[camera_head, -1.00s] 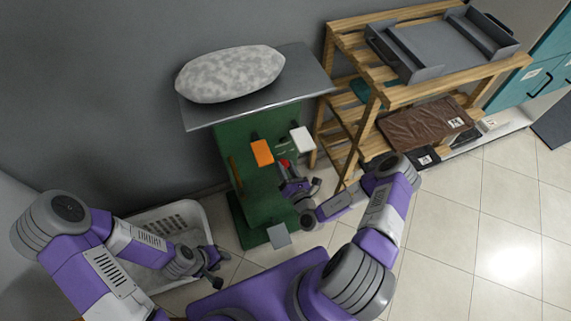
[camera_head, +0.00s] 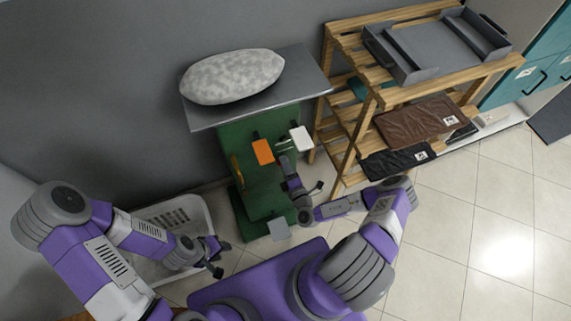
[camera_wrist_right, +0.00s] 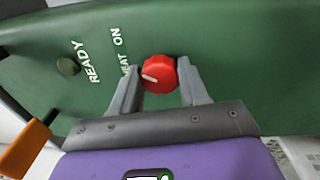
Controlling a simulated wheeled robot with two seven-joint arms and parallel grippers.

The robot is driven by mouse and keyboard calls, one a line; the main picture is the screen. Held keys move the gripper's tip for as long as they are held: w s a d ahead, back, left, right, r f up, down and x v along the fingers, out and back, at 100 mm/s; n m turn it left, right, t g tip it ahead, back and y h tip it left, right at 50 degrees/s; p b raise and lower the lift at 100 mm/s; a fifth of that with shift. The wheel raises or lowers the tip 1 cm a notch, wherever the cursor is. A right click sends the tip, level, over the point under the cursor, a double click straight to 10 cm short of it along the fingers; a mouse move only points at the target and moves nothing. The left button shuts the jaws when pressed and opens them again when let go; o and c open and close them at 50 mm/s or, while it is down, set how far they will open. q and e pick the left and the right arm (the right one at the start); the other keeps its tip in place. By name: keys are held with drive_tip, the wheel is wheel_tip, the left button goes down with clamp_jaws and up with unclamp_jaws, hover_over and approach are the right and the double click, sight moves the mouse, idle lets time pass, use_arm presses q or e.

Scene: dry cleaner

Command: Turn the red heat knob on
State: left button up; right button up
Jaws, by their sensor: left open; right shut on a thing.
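The red heat knob (camera_wrist_right: 159,74) shows in the right wrist view on a green panel (camera_wrist_right: 220,40), with a white pointer mark on its face. The words HEAT ON are printed beside it, partly covered by a finger. My right gripper (camera_wrist_right: 158,82) is shut on the knob, one finger on each side. In the head view my right gripper (camera_head: 287,168) is at the front of the green press (camera_head: 240,140) and hides the knob. My left gripper (camera_head: 216,258) is open and empty beside the white basket at lower left.
An orange block (camera_head: 262,152) and a white block (camera_head: 301,138) stick out near the press top. A grey padded board (camera_head: 232,76) lies on its metal top. A white basket (camera_head: 201,212) is left; a wooden rack (camera_head: 372,105) is right.

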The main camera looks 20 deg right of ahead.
drive_tip(key=shift+m, duration=1.4)
drive_tip(key=o, duration=1.1)
drive_tip(key=shift+c, duration=0.2)
drive_tip(key=s+p, duration=0.1)
drive_tip(key=s, duration=0.6)
drive_tip(key=shift+s+a+f, duration=0.2)
drive_tip(key=shift+s+a, duration=0.05)
drive_tip(key=shift+a, duration=0.05)
